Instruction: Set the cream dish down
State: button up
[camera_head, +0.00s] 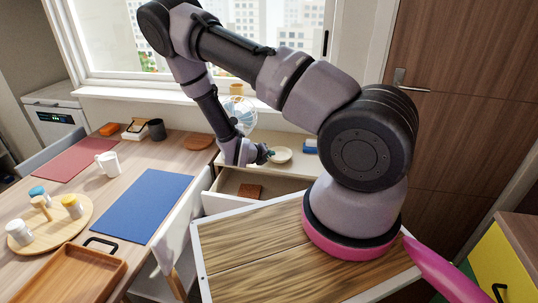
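The cream dish (282,155) is a small shallow bowl near the middle of the view, upright, at the low white cabinet's wooden top (262,142). My gripper (268,154) reaches the dish's left side. The fingers are dark and very small here, so I cannot tell whether they are shut on the rim or only beside it. I also cannot tell whether the dish rests on the top or hangs just above it.
An open drawer (228,188) below holds a brown block (249,191). A blue item (311,146) lies right of the dish, and a fan (238,114) stands behind. A dining table (137,176) with mats and a mug (107,163) is at left.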

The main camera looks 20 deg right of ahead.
jog(key=shift+r, duration=0.1)
jog(key=shift+r, duration=0.15)
jog(key=v, duration=1.2)
jog(key=s+d+r+m+g+y, duration=0.1)
jog(key=s+d+r+m+g, duration=0.2)
jog(key=r+m, duration=0.8)
jog(key=s+d+r+m+g+y, duration=0.1)
jog(key=s+d+r+m+g, duration=0.15)
jog(key=r+m, duration=0.8)
jog(key=s+a+r+m+t+y, duration=0.2)
jog(key=s+r+m+y, duration=0.2)
jog(key=r+m, duration=0.5)
jog(key=s+a+r+m+t+y, duration=0.2)
jog(key=s+r+m, duration=0.6)
jog(key=r, duration=0.4)
jog(key=m+t+y, duration=0.1)
jog(key=y, duration=0.1)
jog(key=shift+s+a+y, duration=0.25)
jog(key=shift+s+y, duration=0.05)
jog(key=shift+y, duration=0.1)
jog(key=shift+t, duration=0.25)
jog(key=shift+s+d, duration=0.1)
jog(key=shift+s, duration=0.05)
